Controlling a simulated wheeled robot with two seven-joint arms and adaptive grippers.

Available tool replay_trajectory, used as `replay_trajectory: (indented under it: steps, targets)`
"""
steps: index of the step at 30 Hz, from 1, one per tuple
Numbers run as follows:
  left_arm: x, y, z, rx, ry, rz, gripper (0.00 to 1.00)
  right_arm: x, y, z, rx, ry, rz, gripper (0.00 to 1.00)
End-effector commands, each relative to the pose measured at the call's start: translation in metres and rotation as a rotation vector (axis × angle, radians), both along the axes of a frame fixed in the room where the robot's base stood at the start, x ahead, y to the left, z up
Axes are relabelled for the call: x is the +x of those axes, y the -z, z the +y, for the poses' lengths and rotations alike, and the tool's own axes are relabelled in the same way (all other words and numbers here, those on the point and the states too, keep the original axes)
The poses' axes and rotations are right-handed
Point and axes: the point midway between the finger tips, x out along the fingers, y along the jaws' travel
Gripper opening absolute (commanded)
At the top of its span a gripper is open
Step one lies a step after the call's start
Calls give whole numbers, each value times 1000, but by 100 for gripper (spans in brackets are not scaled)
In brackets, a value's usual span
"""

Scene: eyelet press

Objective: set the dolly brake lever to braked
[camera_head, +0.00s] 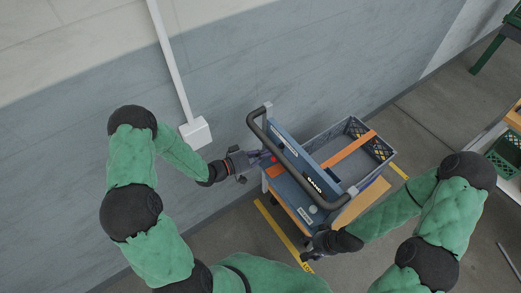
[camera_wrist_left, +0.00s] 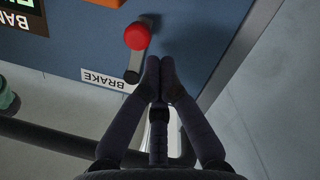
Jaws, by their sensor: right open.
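The brake lever's red knob (camera_wrist_left: 137,36) sits on a short dark and grey arm (camera_wrist_left: 133,68) on the blue panel in the left wrist view. A BRAKE label (camera_wrist_left: 107,79), upside down there, lies beside its lower end. My left gripper (camera_wrist_left: 160,68) has its fingertips together, just right of the lever, with nothing seen between them; contact is unclear. In the head view the red knob (camera_head: 274,158) shows just right of my left gripper (camera_head: 262,157), on the blue dolly (camera_head: 325,182). My right gripper (camera_head: 307,252) is open, below the handle's near end.
The dolly's dark push handle (camera_head: 290,163) runs across its panel. A grey crate (camera_head: 347,133) with an orange strap rides on the dolly. The wall with a white box (camera_head: 196,132) is close on the left.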

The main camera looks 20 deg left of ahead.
Motion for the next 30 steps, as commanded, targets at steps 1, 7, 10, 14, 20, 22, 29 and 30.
replay_trajectory:
  steps: [1,7,10,14,20,22,29,30]
  targets:
    - [0,1,-1,0,0,0,0,0,0,0,0,0,0,61]
    - [-1,0,-1,0,0,0,0,0,0,0,0,0,0,61]
    - [-1,1,-1,-1,1,0,0,0,0,0,0,0,0,61]
    - [-1,1,-1,-10,1,7,0,0,-1,0,0,0,0,61]
    - [-2,2,-3,-45,1,34,0,0,-3,0,0,0,0,61]
    - [-2,2,-3,-53,1,40,0,0,-3,0,0,0,0,61]
    - [-3,3,-4,-82,1,62,0,0,-5,0,0,0,0,61]
    - [-3,3,-4,-87,1,67,0,0,-5,0,0,0,0,61]
